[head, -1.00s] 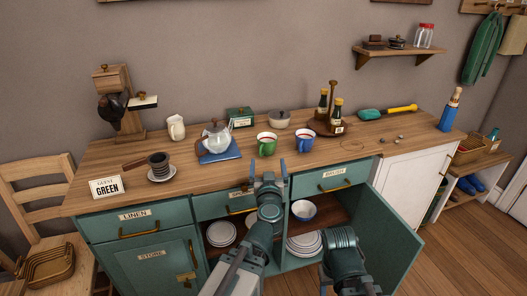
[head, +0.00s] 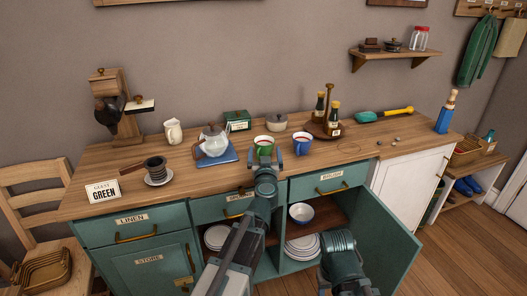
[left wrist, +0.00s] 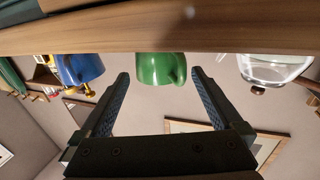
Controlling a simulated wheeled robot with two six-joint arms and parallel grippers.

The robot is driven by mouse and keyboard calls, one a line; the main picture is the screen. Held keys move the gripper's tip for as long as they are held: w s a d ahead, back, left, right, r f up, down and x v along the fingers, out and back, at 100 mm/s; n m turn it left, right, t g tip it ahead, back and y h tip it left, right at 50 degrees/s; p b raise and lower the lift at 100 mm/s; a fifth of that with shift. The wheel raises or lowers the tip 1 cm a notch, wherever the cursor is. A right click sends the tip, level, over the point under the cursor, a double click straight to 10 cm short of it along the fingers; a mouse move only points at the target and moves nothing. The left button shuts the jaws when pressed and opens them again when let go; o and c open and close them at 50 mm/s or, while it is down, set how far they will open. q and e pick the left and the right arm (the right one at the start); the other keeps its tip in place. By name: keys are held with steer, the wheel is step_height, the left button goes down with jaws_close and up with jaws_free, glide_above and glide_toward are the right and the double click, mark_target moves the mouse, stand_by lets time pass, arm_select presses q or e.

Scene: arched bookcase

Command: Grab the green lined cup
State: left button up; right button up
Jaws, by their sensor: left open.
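The green cup (head: 263,141) stands upright on the wooden counter, with a pale rim; what colour lines its inside is unclear. My left gripper (head: 265,160) is at the counter's front edge, just in front of the cup, and hides its lower part. In the left wrist view, which is upside down, the green cup (left wrist: 152,68) shows between the two spread fingertips of the open left gripper (left wrist: 158,80), beyond them and apart from them. A blue cup (head: 303,146) stands to the right of the green one. My right gripper is out of view.
A glass teapot (head: 213,140) on a blue mat (head: 215,159) stands left of the cups. A round wooden caddy with bottles (head: 322,130) is at the back right. The cupboard door (head: 385,225) below stands open. The card (head: 102,191) reads GREEN.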

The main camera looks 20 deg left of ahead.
mark_target(264, 149)
arm_select(q)
steer(key=x, duration=0.4)
steer(key=shift+w+f, duration=0.2)
steer(key=shift+w, duration=0.15)
steer(key=c, duration=1.2)
steer(key=shift+c, duration=0.2)
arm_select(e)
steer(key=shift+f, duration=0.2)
arm_select(q)
steer(key=shift+a+r, duration=0.1)
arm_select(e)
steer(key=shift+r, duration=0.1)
